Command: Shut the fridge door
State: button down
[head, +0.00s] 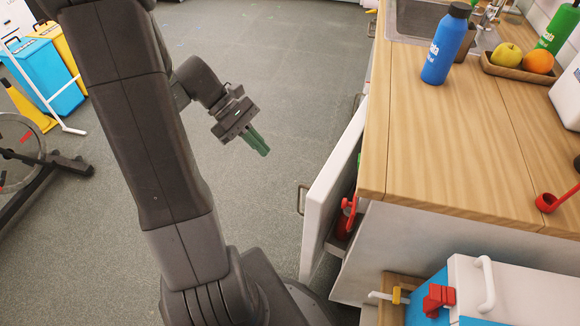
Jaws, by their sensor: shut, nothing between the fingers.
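A white door (328,188), which I take to be the fridge door, stands ajar below the wooden counter. It sticks out over the floor to the left. A metal handle (301,199) is on its left face. Behind it, a red object (347,216) shows in the narrow gap; the rest of the inside is hidden. My gripper (264,151) has green fingers, which are shut and empty. It is in the air over the grey floor, left of the door and apart from it.
The wooden counter (430,130) bears a blue bottle (437,52), a fruit tray (500,72) and a red ladle (548,202). A white and blue cooler (470,275) stands at the lower right. Bins (45,75) and an exercise machine (65,163) are at left. Open floor lies between.

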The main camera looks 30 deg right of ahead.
jog(key=s+r+b+x, duration=0.1)
jog(key=r+b+x, duration=0.1)
jog(key=x, duration=1)
jog(key=shift+s+d+f, duration=0.2)
jog(key=shift+s+d, duration=0.3)
jog(key=shift+s, duration=0.1)
jog(key=s+d+n+t+h+b, duration=0.1)
jog(key=s+d+b, duration=0.4)
jog(key=s, duration=0.5)
jog(key=shift+d+n+h, duration=0.35)
jog(key=shift+n+h, duration=0.15)
jog(key=shift+n, duration=0.5)
jog(key=shift+r, duration=0.15)
jog(key=shift+w, duration=0.2)
